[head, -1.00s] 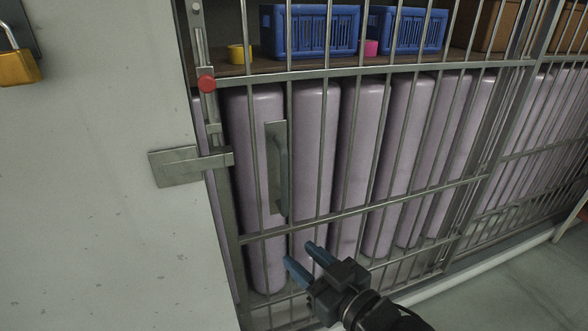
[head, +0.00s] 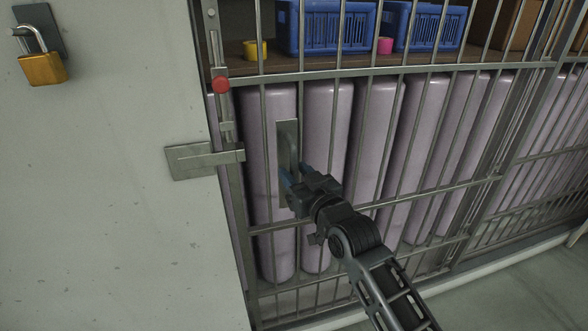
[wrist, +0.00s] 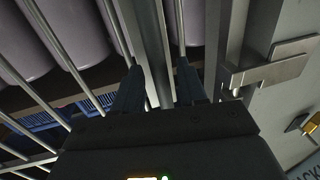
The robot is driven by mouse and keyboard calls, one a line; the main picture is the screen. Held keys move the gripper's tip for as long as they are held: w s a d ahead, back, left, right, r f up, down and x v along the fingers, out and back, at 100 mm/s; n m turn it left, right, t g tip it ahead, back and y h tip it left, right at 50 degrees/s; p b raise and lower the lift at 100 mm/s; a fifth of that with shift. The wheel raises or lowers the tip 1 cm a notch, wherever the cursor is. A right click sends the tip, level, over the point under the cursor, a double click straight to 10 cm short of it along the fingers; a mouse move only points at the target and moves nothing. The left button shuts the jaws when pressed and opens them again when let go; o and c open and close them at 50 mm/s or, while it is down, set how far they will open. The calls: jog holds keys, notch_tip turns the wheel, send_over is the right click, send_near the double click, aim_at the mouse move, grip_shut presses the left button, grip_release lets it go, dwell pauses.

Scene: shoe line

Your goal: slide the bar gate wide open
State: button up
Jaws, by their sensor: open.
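The grey bar gate (head: 378,206) stands upright, its left post close against the pale wall's edge. Its pull handle (head: 293,141) is a vertical grip on a flat plate near that left side. A bolt with a red knob (head: 221,84) sits above a flat latch plate (head: 192,161) that spans from wall to gate post; the plate also shows in the wrist view (wrist: 270,68). My gripper (head: 295,174) is at the handle's lower part, hiding some of it. In the wrist view the open fingers (wrist: 157,82) lie either side of the handle; contact cannot be told.
An open padlock (head: 41,66) hangs on the wall, away from the gate. Behind the bars stand tall mauve rolls (head: 325,120) and a shelf with blue baskets (head: 325,27), a yellow cup (head: 255,50) and a pink one (head: 385,46). Barred panels continue right (head: 536,180).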

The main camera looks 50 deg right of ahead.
jog(key=shift+w+d, duration=0.25)
jog(key=shift+w, duration=0.4)
jog(key=shift+c, duration=0.4)
grip_shut()
